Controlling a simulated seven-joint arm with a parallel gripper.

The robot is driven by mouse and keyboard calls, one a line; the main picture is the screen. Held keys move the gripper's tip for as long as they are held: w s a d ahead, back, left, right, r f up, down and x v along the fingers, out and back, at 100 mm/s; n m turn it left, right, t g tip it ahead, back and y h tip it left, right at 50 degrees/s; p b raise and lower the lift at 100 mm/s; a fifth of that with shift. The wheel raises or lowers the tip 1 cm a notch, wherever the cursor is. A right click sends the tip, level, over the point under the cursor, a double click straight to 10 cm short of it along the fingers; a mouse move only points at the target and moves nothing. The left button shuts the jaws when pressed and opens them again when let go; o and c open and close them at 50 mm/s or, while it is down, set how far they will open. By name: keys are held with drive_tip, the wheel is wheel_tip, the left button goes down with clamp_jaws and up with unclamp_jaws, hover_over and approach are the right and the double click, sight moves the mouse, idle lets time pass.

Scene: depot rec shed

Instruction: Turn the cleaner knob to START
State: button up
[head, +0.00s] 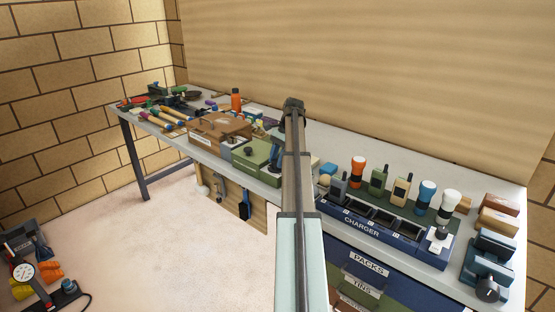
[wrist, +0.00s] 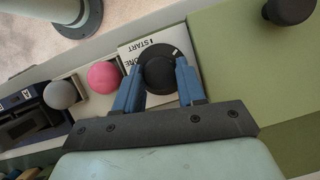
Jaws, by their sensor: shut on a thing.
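In the wrist view the cleaner knob (wrist: 158,68) is round and black, on a white label plate (wrist: 130,56). START is printed on the plate, with part of another word beside it. My gripper (wrist: 158,76) has its two blue fingers on opposite sides of the knob, shut on it. In the head view the green cleaner (head: 257,156) stands on the bench; my arm hides the knob and fingers.
In the wrist view a pink button (wrist: 103,77) and a grey one (wrist: 62,94) sit left of the plate. In the head view a brown case (head: 218,128) stands left of the cleaner and a blue charger (head: 375,224) with radios and torches stands right.

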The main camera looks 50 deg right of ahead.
drive_tip(key=o, duration=1)
drive_tip(key=shift+o, duration=0.2)
